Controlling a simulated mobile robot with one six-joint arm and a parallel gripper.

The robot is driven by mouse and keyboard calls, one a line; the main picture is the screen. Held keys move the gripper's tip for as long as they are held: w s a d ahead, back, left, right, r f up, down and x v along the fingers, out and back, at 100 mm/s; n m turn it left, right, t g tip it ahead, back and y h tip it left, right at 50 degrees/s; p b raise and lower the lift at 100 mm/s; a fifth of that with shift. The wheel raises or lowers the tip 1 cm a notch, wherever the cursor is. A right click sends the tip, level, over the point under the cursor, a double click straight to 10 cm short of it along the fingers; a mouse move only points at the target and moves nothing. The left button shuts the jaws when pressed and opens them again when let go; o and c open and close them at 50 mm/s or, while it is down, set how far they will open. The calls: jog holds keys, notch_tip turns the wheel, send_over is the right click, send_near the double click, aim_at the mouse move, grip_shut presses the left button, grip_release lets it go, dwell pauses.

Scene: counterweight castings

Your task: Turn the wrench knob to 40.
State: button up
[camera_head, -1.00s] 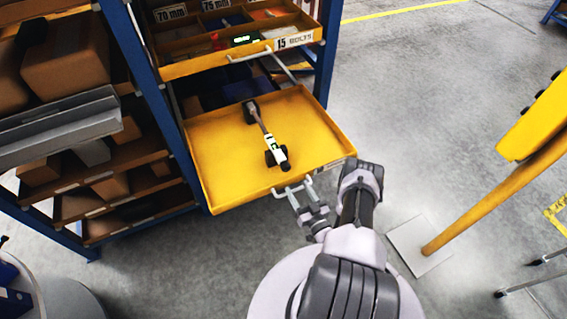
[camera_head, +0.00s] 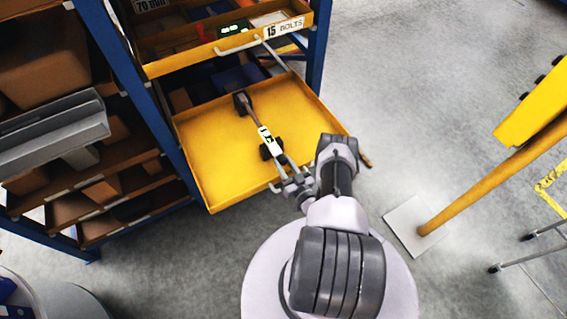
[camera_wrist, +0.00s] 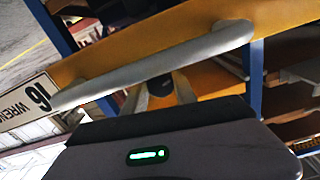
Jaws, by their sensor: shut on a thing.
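The wrench (camera_head: 254,120) lies in the pulled-out yellow drawer (camera_head: 205,150), its long shaft running from the back toward the drawer front. A dark support holds it near each end, and a pale section with a green display (camera_head: 265,134) sits toward its near end. My gripper (camera_head: 283,172) is at that near end, at the drawer front. In the wrist view my two fingers are closed around the dark wrench knob (camera_wrist: 160,84), below the drawer handle in the picture. The number on the scale is too small to read.
The drawer handle (camera_wrist: 150,70), with a "16 WRENCH" label (camera_wrist: 27,100), crosses close to my fingers. The bolts drawer (camera_head: 225,55) is open above. Shelves with boxes (camera_head: 40,60) stand left.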

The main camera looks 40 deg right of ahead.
grip_shut()
jog(key=shift+f+n+b, duration=0.25)
jog(key=shift+n+b, duration=0.55)
jog(key=shift+b, duration=0.1)
jog(key=shift+r+n+b, duration=0.25)
jog(key=shift+n+b, duration=0.1)
jog(key=shift+n, duration=0.45)
jog(key=o, duration=0.7)
grip_release()
jog(key=shift+s, duration=0.1)
